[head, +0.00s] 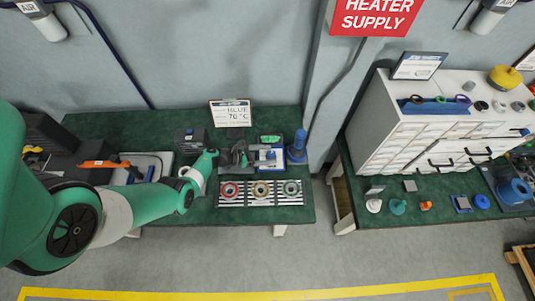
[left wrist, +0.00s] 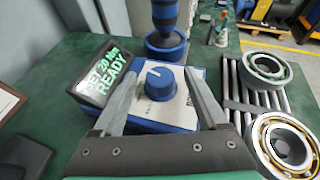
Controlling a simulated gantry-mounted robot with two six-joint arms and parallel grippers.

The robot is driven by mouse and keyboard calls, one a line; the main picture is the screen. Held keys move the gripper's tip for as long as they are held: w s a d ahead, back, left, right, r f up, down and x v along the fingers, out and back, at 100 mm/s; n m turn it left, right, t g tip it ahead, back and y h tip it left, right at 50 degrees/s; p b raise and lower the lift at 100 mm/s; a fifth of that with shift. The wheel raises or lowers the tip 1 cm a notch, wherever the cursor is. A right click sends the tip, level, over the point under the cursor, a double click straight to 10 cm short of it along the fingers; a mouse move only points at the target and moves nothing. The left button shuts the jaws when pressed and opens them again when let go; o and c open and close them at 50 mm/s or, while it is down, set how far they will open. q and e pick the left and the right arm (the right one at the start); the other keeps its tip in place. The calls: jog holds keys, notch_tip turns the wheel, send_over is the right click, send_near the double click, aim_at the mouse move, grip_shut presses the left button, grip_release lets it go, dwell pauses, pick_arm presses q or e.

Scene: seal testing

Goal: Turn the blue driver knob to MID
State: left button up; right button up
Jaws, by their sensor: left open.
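The blue driver knob (left wrist: 161,84) sits on top of a white and blue control box (left wrist: 165,117) in the left wrist view. A pale mark shows on the knob's top; the scale lettering is too small to read. My left gripper (left wrist: 160,76) is open, with one finger on each side of the knob and a gap to it on both sides. In the head view the left gripper (head: 250,156) is over the left side of the box (head: 269,158) and partly covers it. My right gripper is in neither view.
A display (left wrist: 104,72) reading "SET 20 Nm READY" stands close left of the box. A blue driver (head: 299,146) stands upright right of the box. Bearings on a striped rack (head: 246,200) lie in front.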

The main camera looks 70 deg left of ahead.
pick_arm(q)
jog(key=p+v, duration=0.4)
jog(key=v, duration=0.7)
jog(key=shift+r, duration=0.15)
jog(key=shift+s, duration=0.2)
